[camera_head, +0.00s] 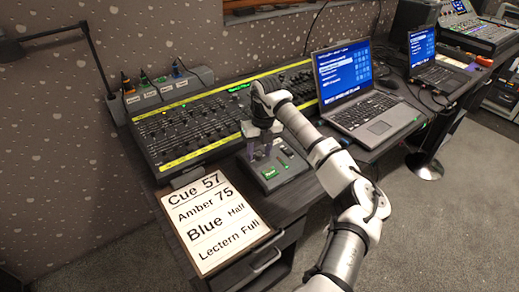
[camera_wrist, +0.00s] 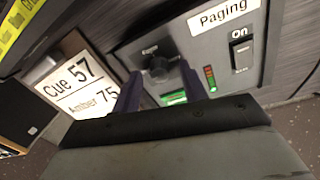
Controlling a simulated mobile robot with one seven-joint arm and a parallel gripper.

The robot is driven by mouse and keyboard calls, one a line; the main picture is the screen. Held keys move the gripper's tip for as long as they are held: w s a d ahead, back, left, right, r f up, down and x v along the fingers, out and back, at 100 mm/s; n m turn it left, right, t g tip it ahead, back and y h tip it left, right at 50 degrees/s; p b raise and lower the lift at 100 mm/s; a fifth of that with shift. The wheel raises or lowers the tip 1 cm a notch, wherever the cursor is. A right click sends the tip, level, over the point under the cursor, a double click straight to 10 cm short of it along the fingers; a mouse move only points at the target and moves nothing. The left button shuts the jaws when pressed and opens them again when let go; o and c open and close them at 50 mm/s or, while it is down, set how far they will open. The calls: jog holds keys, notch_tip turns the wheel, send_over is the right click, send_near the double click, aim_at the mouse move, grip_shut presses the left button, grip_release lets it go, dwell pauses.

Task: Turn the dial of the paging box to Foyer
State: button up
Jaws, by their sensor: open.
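The grey paging box (camera_head: 292,178) sits on the desk in front of the fader console. In the wrist view it carries a "Paging" label (camera_wrist: 224,14), a black dial (camera_wrist: 159,69), a lit green display (camera_wrist: 174,98) and an "On" switch (camera_wrist: 242,56). My gripper (camera_head: 262,153) is over the box, pointing down. In the wrist view its open purple fingers stand on either side of the dial; I cannot tell whether they touch it. The small lettering above the dial and the display text are too small to read surely. The gripper hides the dial in the head view.
A cue card (camera_head: 215,222) lies left of the box. The long fader console (camera_head: 190,135) runs behind it. An open laptop (camera_head: 365,100) stands to the right, with a second laptop (camera_head: 432,65) beyond. A lamp (camera_head: 95,60) rises at the left.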

grip_shut()
jog(key=shift+m, duration=0.3)
jog(key=m, duration=0.3)
jog(key=shift+m+y, duration=0.3)
jog(key=m, duration=0.4)
jog(key=shift+d+m+t+b, duration=0.1)
jog(key=shift+m+t+b, duration=0.2)
jog(key=shift+b, duration=0.05)
jog(key=m+b, duration=0.1)
jog(key=m, duration=0.3)
jog(key=shift+s+y, duration=0.1)
jog(key=shift+y, duration=0.3)
jog(key=shift+m+t+b, duration=0.6)
jog(key=shift+m+b, duration=0.1)
jog(key=shift+m, duration=1.8)
